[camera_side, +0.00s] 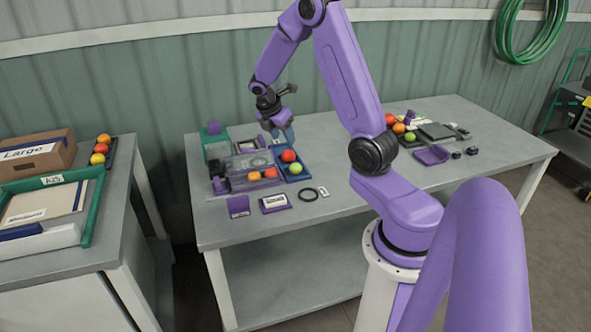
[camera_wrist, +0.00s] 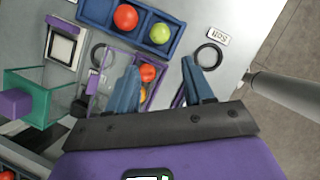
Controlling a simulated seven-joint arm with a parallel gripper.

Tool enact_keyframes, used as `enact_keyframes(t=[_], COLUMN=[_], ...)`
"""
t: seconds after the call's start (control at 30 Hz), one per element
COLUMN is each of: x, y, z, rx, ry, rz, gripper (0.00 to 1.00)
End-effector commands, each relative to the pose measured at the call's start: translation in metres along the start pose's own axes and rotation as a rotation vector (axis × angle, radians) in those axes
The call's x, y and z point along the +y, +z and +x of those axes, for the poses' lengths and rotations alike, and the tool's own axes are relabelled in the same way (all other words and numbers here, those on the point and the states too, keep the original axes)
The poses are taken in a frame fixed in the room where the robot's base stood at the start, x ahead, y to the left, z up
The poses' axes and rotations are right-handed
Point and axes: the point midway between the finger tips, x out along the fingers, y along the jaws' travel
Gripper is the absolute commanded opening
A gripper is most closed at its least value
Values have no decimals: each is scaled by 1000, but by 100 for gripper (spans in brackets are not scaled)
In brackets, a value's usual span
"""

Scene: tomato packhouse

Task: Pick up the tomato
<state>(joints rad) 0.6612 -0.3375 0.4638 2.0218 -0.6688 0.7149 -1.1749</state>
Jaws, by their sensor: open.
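Several tomatoes are in view, and I cannot tell which one the task means. A red tomato (camera_side: 288,156) and a yellow-green tomato (camera_side: 295,168) sit in a blue divided tray (camera_side: 302,177); the wrist view also shows the red one (camera_wrist: 126,17) and the yellow-green one (camera_wrist: 160,33). My gripper (camera_side: 287,137) is above the back of the tray area. In the wrist view its blue fingers (camera_wrist: 160,67) are apart with nothing held between them.
A black ring (camera_side: 308,194) and a small white label (camera_side: 324,191) lie in front of the tray. A green-walled container (camera_side: 216,146) stands behind left. More tomatoes (camera_side: 399,128) and a purple tray (camera_side: 431,155) are at the table's right. The front middle of the table is clear.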

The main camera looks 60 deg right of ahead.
Motion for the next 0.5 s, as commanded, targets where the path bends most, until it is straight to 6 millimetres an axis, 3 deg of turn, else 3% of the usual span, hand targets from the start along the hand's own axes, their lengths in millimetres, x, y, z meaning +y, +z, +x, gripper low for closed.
enact_keyframes(t=[0.2,0.5], x=[-2,-1], y=[-1,-1], z=[43,91], rx=[2,2], ry=[-6,-4], rz=[-1,1], gripper=[52,52])
